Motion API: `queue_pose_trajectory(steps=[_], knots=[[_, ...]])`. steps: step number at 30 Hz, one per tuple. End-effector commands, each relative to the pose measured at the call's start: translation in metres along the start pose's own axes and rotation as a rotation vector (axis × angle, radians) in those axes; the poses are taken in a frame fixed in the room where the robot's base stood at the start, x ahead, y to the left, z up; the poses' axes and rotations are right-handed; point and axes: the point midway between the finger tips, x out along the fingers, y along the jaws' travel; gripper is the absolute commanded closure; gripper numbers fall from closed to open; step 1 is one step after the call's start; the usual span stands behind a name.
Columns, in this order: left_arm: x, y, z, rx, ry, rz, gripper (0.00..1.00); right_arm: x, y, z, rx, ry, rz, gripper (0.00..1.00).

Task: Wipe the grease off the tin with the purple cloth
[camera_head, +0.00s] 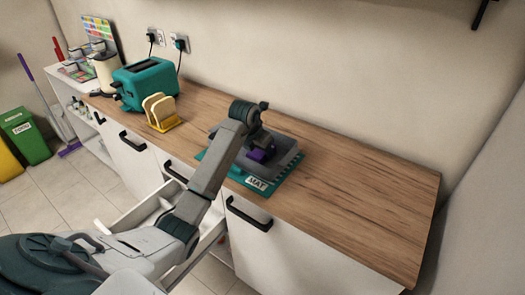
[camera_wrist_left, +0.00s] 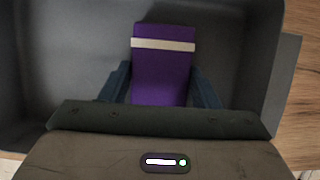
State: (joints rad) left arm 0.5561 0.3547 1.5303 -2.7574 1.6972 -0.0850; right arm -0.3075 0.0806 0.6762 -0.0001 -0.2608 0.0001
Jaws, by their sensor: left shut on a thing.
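The purple cloth (camera_wrist_left: 162,75) is a folded purple pad with a pale band across it. My left gripper (camera_wrist_left: 162,92) is shut on it, one finger on each side. In the head view the purple cloth (camera_head: 262,154) shows under my left gripper (camera_head: 264,146), inside the tin. The grey tin (camera_head: 286,155) sits on a teal mat (camera_head: 288,175) on the counter. The tin's grey floor (camera_wrist_left: 225,60) surrounds the cloth in the wrist view. I cannot make out any grease; part of the floor is hidden by the cloth and gripper. My right gripper is not in view.
A teal toaster (camera_head: 152,82) and a yellow rack with bread slices (camera_head: 160,112) stand to the left on the wooden counter (camera_head: 365,205). The counter right of the mat is clear. An open drawer (camera_head: 135,212) juts out below.

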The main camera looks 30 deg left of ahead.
Motion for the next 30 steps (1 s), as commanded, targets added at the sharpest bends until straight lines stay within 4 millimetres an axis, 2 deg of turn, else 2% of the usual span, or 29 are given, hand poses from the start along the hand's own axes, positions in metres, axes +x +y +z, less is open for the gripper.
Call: queue_pose_trajectory(steps=[8, 30], knots=[[0.0, 0.016, -0.001, -0.001, 0.003, 0.002, 0.62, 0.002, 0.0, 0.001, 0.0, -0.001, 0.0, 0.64], [0.001, 0.04, -0.001, -0.001, 0.002, 0.0, 0.62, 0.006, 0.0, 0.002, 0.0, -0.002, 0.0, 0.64]])
